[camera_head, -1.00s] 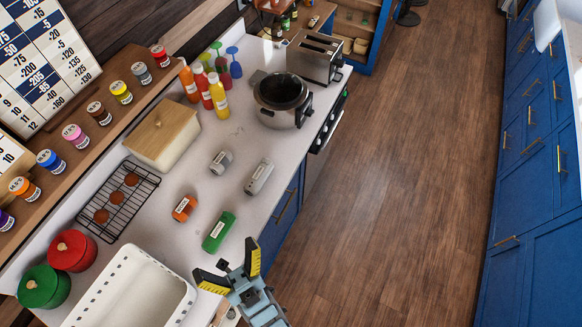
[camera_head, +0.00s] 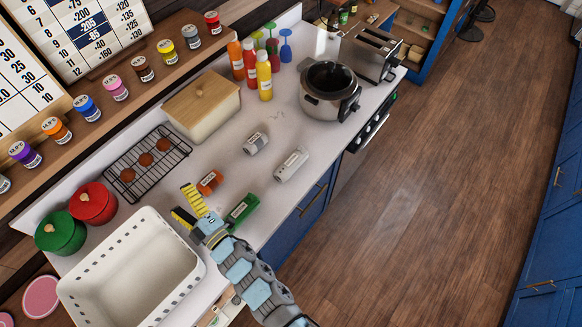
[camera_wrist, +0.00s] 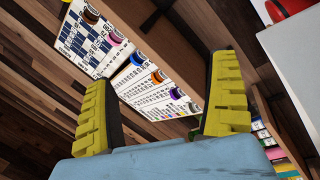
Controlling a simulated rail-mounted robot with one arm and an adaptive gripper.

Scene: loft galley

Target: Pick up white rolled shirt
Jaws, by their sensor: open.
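A white, pale rolled shirt (camera_head: 292,164) with a label lies on the counter near its front edge. A smaller grey roll (camera_head: 256,143) lies to its left, an orange roll (camera_head: 210,182) further left, and a green roll (camera_head: 242,208) below. My gripper (camera_head: 188,208) is open and empty, left of the green roll and beside the white basket, some way from the white roll. In the wrist view my yellow-padded gripper fingers (camera_wrist: 165,92) stand wide apart with nothing between them. No roll shows clearly there.
A white perforated basket (camera_head: 190,243) stands at the lower left. Red (camera_head: 93,203) and green (camera_head: 60,232) pots, a wire rack (camera_head: 118,168), a wooden-lidded box (camera_head: 192,128), bottles, a cooker (camera_head: 326,105) and a toaster (camera_head: 372,54) line the counter. Counter around the white roll is clear.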

